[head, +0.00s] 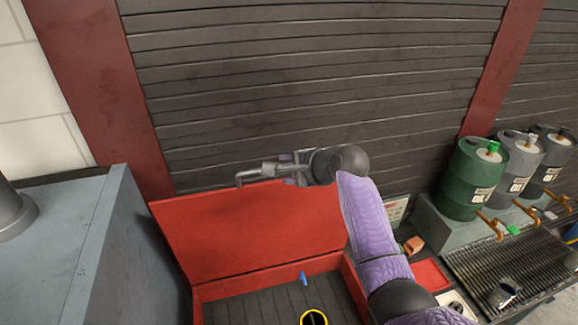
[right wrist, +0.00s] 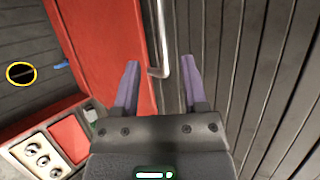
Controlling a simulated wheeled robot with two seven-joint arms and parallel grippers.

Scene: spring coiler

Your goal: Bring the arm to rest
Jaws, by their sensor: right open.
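My right gripper (head: 288,169) points left above the raised red lid in the head view, with its purple arm reaching up from the lower right. In the right wrist view its two purple fingers (right wrist: 159,60) are apart. A grey bent metal rod (head: 257,174) shows at the fingers. In the wrist view the rod (right wrist: 161,35) lies between the fingertips, nearer the left one, and hooks at its lower end. I cannot tell what it is fixed to or whether it touches a finger. My left gripper is not in view.
A red box with its lid (head: 215,235) open stands below. A yellow-ringed black item (head: 314,318) and a small blue item (head: 303,278) are inside it. A grey cabinet (head: 75,245) is at left. Oil drums (head: 467,180) stand at right. A slatted shutter (head: 300,80) is behind.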

